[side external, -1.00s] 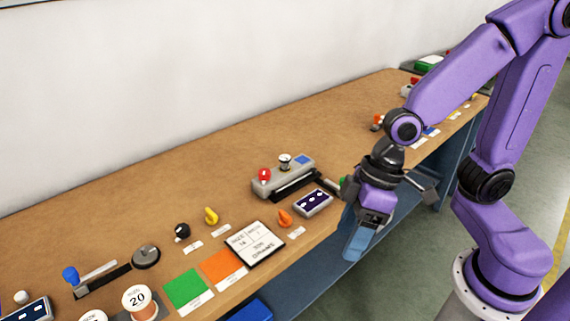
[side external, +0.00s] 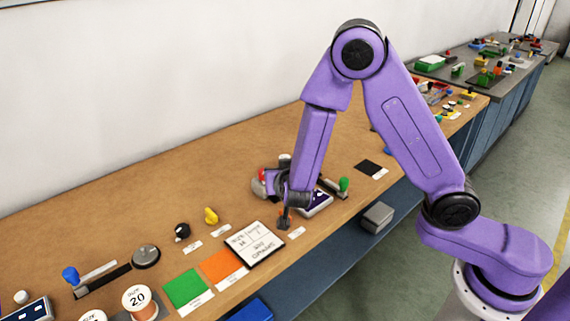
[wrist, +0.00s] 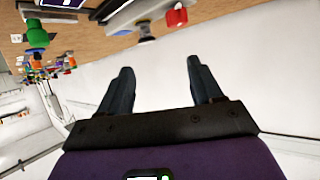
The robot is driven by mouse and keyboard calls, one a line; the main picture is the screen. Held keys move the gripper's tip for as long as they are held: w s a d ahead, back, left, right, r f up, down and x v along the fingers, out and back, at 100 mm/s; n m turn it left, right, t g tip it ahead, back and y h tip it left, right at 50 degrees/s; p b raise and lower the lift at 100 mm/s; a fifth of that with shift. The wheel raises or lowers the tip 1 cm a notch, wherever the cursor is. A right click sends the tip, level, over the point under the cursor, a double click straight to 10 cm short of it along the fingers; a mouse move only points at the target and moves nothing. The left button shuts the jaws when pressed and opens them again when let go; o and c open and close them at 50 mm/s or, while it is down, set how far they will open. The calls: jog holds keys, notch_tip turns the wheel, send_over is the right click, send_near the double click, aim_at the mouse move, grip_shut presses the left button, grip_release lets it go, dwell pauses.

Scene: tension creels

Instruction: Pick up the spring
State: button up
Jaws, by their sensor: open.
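I cannot make out a spring for certain in either view.
The wooden bench (side external: 130,205) carries a yellow knob (side external: 211,215), a black knob (side external: 182,231), a grey disc (side external: 146,256), a spool (side external: 140,302), green (side external: 187,287) and orange (side external: 223,266) squares. A green knob (side external: 343,184) is right of my gripper.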

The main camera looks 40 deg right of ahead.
jog(key=shift+m+h, duration=0.4)
jog(key=shift+h, duration=0.4)
jog(key=x, duration=1.2)
jog(key=s+d+x, duration=0.1)
jog(key=x, duration=0.5)
jog(key=shift+f, duration=0.1)
jog(key=shift+c, duration=0.3)
jog(key=c, duration=1)
